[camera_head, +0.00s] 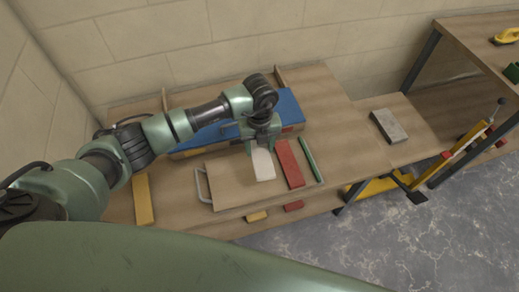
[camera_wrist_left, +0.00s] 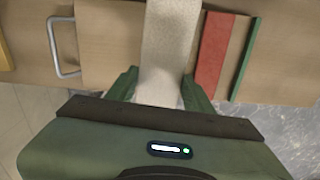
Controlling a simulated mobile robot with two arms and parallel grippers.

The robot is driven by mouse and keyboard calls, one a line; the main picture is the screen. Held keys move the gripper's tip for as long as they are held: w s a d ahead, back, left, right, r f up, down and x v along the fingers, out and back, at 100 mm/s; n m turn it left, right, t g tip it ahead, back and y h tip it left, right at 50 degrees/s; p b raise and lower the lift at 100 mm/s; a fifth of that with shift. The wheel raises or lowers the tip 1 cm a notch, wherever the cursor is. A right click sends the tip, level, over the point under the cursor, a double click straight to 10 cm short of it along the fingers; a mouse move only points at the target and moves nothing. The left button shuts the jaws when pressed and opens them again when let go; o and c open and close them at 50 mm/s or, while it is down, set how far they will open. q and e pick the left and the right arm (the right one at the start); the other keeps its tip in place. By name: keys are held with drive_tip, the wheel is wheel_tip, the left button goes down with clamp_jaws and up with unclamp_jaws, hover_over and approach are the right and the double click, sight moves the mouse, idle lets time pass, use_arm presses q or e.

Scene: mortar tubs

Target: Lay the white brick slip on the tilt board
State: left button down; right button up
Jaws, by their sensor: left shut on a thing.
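My left gripper (camera_head: 259,142) points down over the workbench and is shut on the near-white brick slip (camera_head: 263,165). In the left wrist view the slip (camera_wrist_left: 168,45) runs lengthwise from between the green fingers (camera_wrist_left: 160,92). It lies over a light wooden board (camera_head: 228,178) with a metal handle; I cannot tell whether it touches that board. A blue-topped slanted board (camera_head: 289,108), which looks like the tilt board, stands behind the gripper, partly hidden by my arm. My right gripper is not in view.
A red slip (camera_head: 290,164) and a green strip (camera_head: 311,160) lie right of the white slip. A yellow slip (camera_head: 143,199) lies at left. A grey block (camera_head: 388,126) sits on the lower bench at right. A wall stands close behind.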

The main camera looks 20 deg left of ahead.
use_arm(q)
drive_tip(key=shift+f+n, duration=0.6)
drive_tip(key=shift+n, duration=0.2)
drive_tip(key=shift+f, duration=0.2)
wheel_tip(320, 180, down, 10)
drive_tip(key=b, duration=0.8)
drive_tip(key=shift+r, duration=0.15)
drive_tip(key=shift+f+b, duration=0.4)
drive_tip(key=shift+f+b, duration=0.35)
drive_tip(key=shift+f, duration=0.15)
drive_tip(key=c, duration=0.5)
unclamp_jaws()
